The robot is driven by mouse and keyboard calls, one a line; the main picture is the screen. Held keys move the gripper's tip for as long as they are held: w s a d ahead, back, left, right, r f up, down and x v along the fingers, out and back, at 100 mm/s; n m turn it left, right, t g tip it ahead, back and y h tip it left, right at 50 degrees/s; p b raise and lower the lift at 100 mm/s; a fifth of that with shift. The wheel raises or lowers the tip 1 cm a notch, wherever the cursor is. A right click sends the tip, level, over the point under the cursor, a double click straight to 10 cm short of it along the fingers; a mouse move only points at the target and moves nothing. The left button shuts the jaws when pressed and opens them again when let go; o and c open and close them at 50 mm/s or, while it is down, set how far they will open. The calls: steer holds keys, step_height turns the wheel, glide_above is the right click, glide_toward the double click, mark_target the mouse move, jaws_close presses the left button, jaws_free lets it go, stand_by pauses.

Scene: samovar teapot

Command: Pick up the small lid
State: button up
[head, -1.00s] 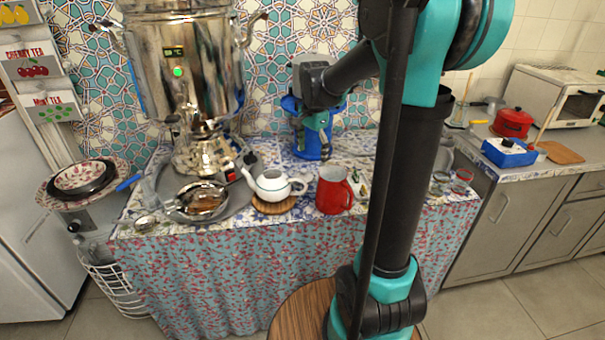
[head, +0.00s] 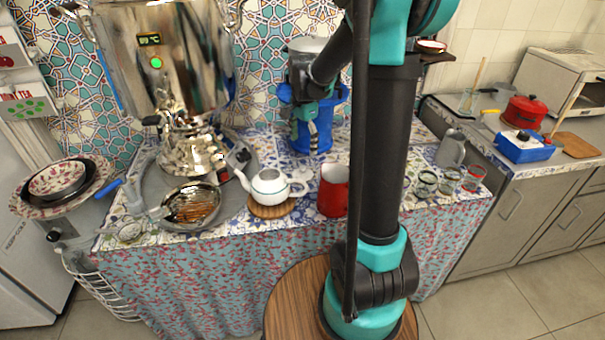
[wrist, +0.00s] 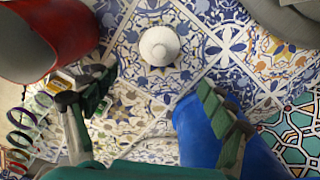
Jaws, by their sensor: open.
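The small lid (wrist: 159,46) is white and round with a knob. It lies on the blue-and-white patterned tablecloth in the wrist view. My gripper (wrist: 157,95) is open and empty, its fingers apart below the lid in that picture. The lid lies ahead of the gap between the fingertips, and neither finger appears to touch it. In the head view my gripper (head: 312,125) hangs in front of the blue container, and I cannot make out the lid there. The white teapot (head: 270,187) stands upright on a round wooden coaster to the lower left.
A red mug (wrist: 38,38) stands close beside the left finger. The blue container (wrist: 195,130) is close to the right finger. The samovar (head: 165,60) stands at the left. Glasses (head: 426,183) and a grey jug (head: 451,149) stand to the right of my arm.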

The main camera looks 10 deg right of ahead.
mark_target(303, 167)
step_height(303, 167, down, 12)
steer(key=shift+s+a+r, duration=0.1)
steer(key=shift+s+r, duration=0.05)
steer(key=shift+r, duration=0.1)
steer(key=c, duration=1.1)
